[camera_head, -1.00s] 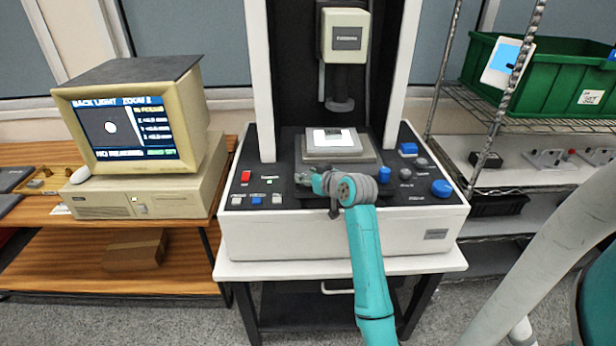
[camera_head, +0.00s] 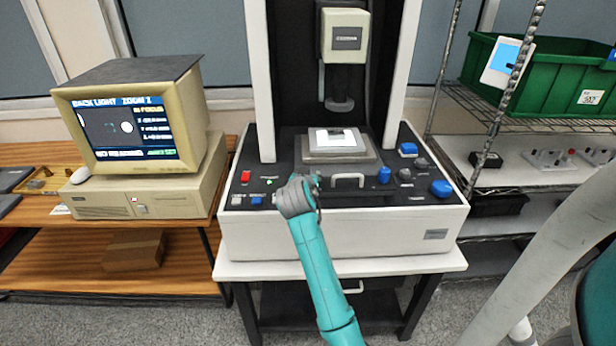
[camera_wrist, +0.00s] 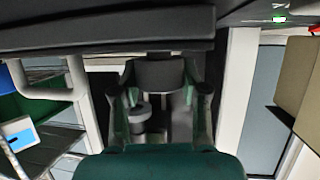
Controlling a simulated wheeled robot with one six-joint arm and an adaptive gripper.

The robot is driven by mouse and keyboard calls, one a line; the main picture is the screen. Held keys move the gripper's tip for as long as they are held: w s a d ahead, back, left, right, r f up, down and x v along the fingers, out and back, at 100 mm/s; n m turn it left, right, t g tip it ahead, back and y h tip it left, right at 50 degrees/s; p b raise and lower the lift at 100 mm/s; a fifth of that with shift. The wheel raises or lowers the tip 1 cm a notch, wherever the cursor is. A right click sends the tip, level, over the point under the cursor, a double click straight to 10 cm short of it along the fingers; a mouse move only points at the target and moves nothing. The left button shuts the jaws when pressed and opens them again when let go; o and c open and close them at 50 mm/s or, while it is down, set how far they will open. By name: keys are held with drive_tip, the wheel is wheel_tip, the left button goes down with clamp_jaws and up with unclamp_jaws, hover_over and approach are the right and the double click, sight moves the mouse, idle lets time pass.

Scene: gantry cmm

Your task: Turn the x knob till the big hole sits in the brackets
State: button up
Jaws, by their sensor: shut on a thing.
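My gripper (camera_head: 311,182) is at the left front of the measuring machine's panel. It is shut on the x knob, which my gripper and wrist mostly hide in the head view. In the wrist view, a dark piece (camera_wrist: 158,73) sits between the fingers. The monitor (camera_head: 125,125) shows a big white hole (camera_head: 126,127) right of the middle of its dark picture area, with fainter small marks to its left. The brackets are too small to make out clearly. The stage (camera_head: 337,156) carries a pale plate (camera_head: 322,137) under the probe head (camera_head: 343,38).
A silver handle (camera_head: 347,177) and a blue knob (camera_head: 384,174) stand right of my gripper. A larger blue knob (camera_head: 441,188) and buttons lie further right. A red switch (camera_head: 245,176) is on the left. A shelf with a green bin (camera_head: 530,80) stands at the right.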

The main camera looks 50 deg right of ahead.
drive_tip(key=m+g, duration=0.2)
drive_tip(key=g, duration=0.1)
drive_tip(key=m+g+h, duration=0.1)
drive_tip(key=m+g, duration=0.1)
drive_tip(key=m, duration=0.1)
drive_tip(key=shift+g+h, duration=0.3)
drive_tip(key=shift+g, duration=0.1)
drive_tip(key=shift+m+g, duration=0.4)
drive_tip(key=o, duration=1.2)
drive_tip(key=shift+c, duration=0.2)
drive_tip(key=v, duration=1.2)
drive_tip(key=shift+f, duration=0.1)
